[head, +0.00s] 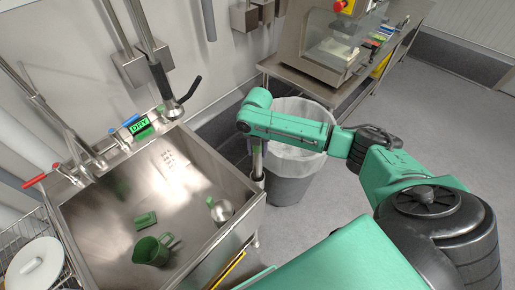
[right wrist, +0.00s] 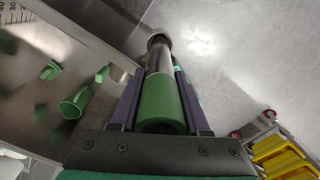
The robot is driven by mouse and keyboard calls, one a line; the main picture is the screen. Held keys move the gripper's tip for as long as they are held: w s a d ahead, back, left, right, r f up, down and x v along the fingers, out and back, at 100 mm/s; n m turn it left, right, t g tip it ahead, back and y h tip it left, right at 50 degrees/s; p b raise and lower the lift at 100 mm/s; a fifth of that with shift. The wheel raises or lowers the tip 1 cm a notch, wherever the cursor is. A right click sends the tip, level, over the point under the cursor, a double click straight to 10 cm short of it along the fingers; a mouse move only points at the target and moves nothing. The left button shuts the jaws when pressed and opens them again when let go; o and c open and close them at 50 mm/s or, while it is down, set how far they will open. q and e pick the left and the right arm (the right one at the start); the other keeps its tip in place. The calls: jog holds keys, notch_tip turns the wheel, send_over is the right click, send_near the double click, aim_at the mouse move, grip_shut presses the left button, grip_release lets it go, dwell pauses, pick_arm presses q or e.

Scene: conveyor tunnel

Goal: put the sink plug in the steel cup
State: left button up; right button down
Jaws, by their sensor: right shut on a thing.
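My right gripper (head: 257,145) points down just outside the right rim of the sink (head: 105,205). I cannot tell whether this is the sink plug. In the sink, a round steel vessel (head: 223,211), perhaps the steel cup, lies at the right with a green part beside it. A green jug (head: 150,251) and a small green block (head: 146,219) are also in the sink. My left gripper is out of view.
A grey bin (head: 290,185) with a white liner stands right of the sink, close by my right arm. A steel bench (head: 330,88) with a clear-walled machine is behind it. A rack with a white plate (head: 35,268) is at the lower left. Taps rise behind the sink.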

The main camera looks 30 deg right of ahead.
aim_at(258, 159)
jog(key=shift+f+b, duration=1.35)
jog(key=shift+f, duration=1.1)
jog(key=shift+c, duration=1.5)
grip_release()
notch_tip(258, 159, up, 15)
jog(key=shift+f+b, duration=0.2)
jog(key=shift+b, duration=0.75)
